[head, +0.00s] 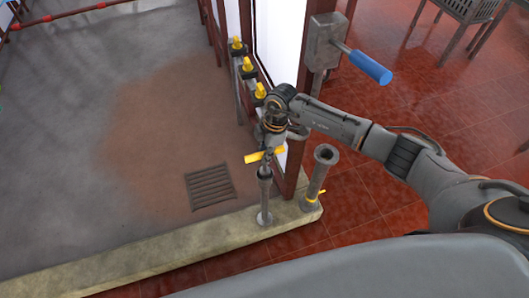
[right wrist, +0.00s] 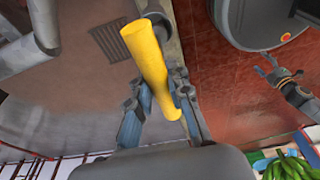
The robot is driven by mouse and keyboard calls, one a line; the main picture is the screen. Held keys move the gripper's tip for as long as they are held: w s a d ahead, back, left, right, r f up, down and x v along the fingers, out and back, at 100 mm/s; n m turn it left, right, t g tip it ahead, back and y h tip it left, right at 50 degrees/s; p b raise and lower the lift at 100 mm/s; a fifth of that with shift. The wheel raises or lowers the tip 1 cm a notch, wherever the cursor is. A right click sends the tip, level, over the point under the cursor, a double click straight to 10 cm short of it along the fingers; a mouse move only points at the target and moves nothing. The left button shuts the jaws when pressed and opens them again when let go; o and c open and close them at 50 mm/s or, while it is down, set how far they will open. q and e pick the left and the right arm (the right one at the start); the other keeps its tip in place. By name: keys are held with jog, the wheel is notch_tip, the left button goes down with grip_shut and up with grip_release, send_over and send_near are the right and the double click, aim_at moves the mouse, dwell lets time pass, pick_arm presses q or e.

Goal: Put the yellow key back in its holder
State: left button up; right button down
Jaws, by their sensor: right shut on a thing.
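The yellow key has a yellow crossbar handle (head: 264,155), seen large as a yellow cylinder (right wrist: 147,58) in the right wrist view. A grey stem (head: 265,190) runs straight down below it to a round foot on the kerb. I cannot tell where key and post meet. My right gripper (head: 269,148) is shut on the handle from above; its fingers (right wrist: 160,95) flank it. A grey upright tube with a flared open top (head: 325,155) stands just right of it, with a yellow tab at its base; it may be the holder. My left gripper (right wrist: 275,70) shows open and empty in the wrist view.
Several yellow-handled valves (head: 248,68) line the wall edge behind the gripper. A grey box with a blue lever (head: 370,67) is at upper right. A floor grate (head: 209,187) lies left of the post. The concrete kerb (head: 170,245) runs along the front. Bananas (right wrist: 292,167) lie at lower right.

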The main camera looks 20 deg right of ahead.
aim_at(263, 168)
jog(key=shift+f+b, duration=1.15)
jog(key=shift+f, duration=1.1)
dwell(0.7)
jog(key=shift+f, duration=0.1)
dwell(0.5)
jog(key=c, duration=0.8)
grip_release()
jog(key=shift+o, duration=0.2)
notch_tip(263, 168, up, 9)
jog(key=p, duration=0.8)
jog(key=shift+f+p, duration=0.2)
jog(key=shift+p, duration=0.15)
